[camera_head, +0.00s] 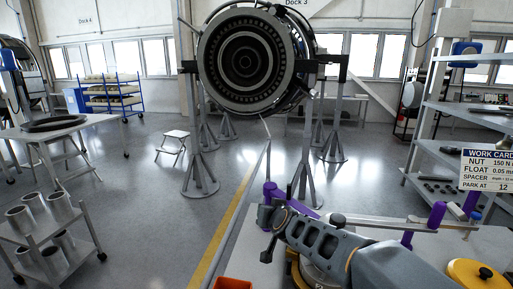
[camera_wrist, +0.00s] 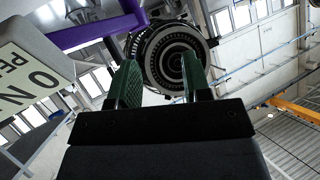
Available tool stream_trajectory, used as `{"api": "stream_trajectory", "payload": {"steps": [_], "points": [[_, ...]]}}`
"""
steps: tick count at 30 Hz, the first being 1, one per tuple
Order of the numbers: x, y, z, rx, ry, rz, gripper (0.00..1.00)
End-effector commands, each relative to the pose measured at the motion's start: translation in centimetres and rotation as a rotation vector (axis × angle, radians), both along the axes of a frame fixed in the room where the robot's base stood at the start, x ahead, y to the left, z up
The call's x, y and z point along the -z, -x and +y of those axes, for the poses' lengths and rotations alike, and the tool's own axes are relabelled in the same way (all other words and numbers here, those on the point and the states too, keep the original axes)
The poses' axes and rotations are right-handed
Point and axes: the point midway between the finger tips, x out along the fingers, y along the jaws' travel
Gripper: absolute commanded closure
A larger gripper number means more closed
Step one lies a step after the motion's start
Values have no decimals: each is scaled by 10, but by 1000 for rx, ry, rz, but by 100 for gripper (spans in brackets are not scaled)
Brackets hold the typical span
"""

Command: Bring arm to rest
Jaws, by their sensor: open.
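My gripper (camera_wrist: 161,80) is open in the wrist view, its two green-padded fingers apart with nothing between them. The turbofan engine (camera_wrist: 178,62) shows in the background beyond the fingers. In the head view my arm reaches from the lower right over a light bench, with the gripper end (camera_head: 268,215) at its left. The finger opening is too small to read there. The engine (camera_head: 246,62) hangs in a stand (camera_head: 199,175) at the upper middle, well behind the gripper.
A purple part (camera_head: 274,191) is close behind the gripper; a purple bar (camera_wrist: 95,32) crosses the wrist view. An orange bin (camera_head: 233,283) and yellow round part (camera_head: 474,273) are in front. Shelves (camera_head: 462,110) stand right, a tube cart (camera_head: 45,235) left. Open floor lies left of the yellow line.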

Motion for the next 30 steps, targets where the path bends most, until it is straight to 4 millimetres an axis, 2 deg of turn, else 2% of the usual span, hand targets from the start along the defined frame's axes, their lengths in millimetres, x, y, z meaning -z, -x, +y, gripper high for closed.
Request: {"api": "stream_trajectory", "payload": {"steps": [5, 9, 12, 15, 18, 21, 30], "points": [[42, 79, -13, -134, 42, 333, 56], [67, 148, -47, -132, 133, 585, 56], [76, 188, -75, -94, 205, 706, 56], [79, 217, -99, -55, 272, 764, 56], [74, 227, -113, -25, 300, 744, 56], [68, 230, -118, -1, 290, 716, 56], [62, 230, -123, 20, 281, 695, 56]]}}
